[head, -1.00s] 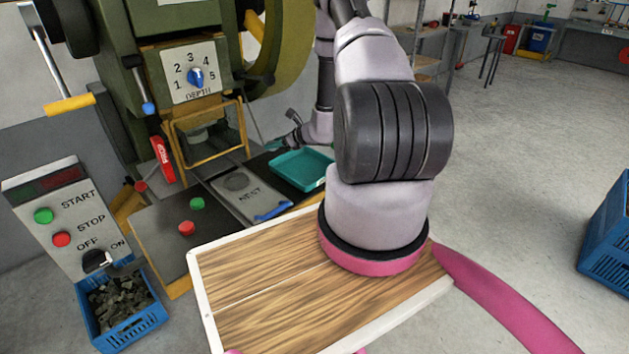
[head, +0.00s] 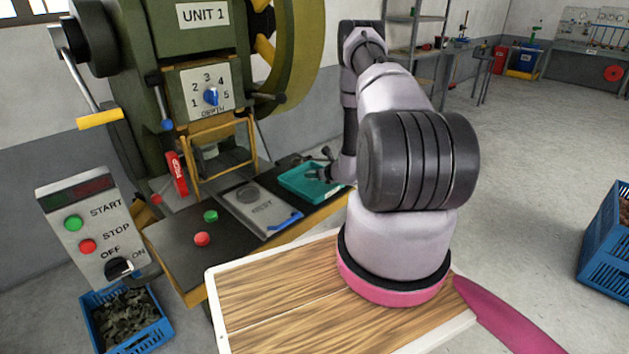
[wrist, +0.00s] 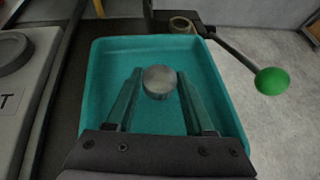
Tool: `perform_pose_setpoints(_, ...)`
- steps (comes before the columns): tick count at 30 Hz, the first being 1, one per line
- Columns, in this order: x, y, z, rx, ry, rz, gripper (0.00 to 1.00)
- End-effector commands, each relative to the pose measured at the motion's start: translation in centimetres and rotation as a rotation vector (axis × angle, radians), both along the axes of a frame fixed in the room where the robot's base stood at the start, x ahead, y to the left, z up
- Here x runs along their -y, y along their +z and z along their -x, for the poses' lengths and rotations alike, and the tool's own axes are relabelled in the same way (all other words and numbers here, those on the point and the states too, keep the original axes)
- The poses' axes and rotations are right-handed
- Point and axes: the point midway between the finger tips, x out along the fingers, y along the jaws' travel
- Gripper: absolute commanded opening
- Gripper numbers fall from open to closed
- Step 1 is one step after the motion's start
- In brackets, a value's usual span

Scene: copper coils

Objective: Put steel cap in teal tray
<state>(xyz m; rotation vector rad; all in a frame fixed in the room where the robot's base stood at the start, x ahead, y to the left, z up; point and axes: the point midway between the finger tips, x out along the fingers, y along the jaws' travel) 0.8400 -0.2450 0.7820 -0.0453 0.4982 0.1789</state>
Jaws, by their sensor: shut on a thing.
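The steel cap (wrist: 159,82) is a round grey disc between my gripper's fingertips in the wrist view. My gripper (wrist: 157,88) is shut on it, over the teal tray (wrist: 103,62). I cannot tell whether the cap touches the tray floor. In the head view the teal tray (head: 298,184) sits on the dark bench right of the NEST plate, and my gripper (head: 322,174) is at its right side. The cap cannot be made out in the head view.
A lever with a green knob (wrist: 271,81) is right of the tray. The NEST plate (head: 262,209) lies to the left, before the green press (head: 205,45). Red button (head: 202,239) and green button (head: 210,216) are on the bench. Blue crates (head: 607,240) stand on the floor.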

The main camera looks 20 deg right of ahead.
Motion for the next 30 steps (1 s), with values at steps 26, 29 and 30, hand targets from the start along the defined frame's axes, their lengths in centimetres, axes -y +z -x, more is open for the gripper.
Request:
perform_pose_setpoints(26, 0.0, -2.9, 0.0, 0.0, 0.0, -0.001, 0.83)
perform_pose_setpoints(29, 0.0, -2.6, 0.0, 0.0, 0.0, 0.0, 0.83)
perform_pose_setpoints(30, 0.1, -2.5, 0.2, 0.0, 0.0, -0.001, 0.83)
